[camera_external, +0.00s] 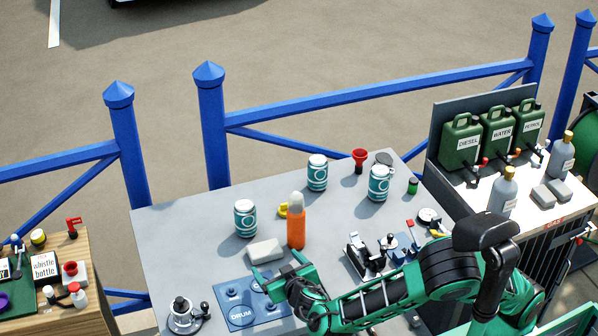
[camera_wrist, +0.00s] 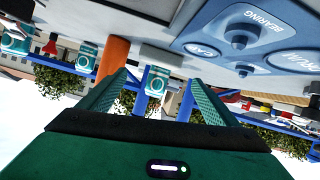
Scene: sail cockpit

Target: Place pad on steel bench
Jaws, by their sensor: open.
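A light grey pad (camera_external: 265,251) lies flat on the grey steel bench (camera_external: 185,235), beside an orange bottle. My gripper (camera_external: 280,268) is open, low over the bench, just on the near side of the pad. In the wrist view, which is upside down, my fingers (camera_wrist: 158,95) are spread with nothing held between them. A pale block that looks like the pad (camera_wrist: 157,56) shows beyond the fingertips. It appears apart from both fingers. Two more grey pads (camera_external: 550,193) lie on the white counter at the right.
The orange bottle (camera_external: 296,228) with a pale cap stands close to my gripper. A blue panel marked DRUM (camera_external: 241,314) lies below it. Several teal cans (camera_external: 245,218), a red funnel (camera_external: 360,158) and metal fittings (camera_external: 365,254) stand around. The bench's back left is clear.

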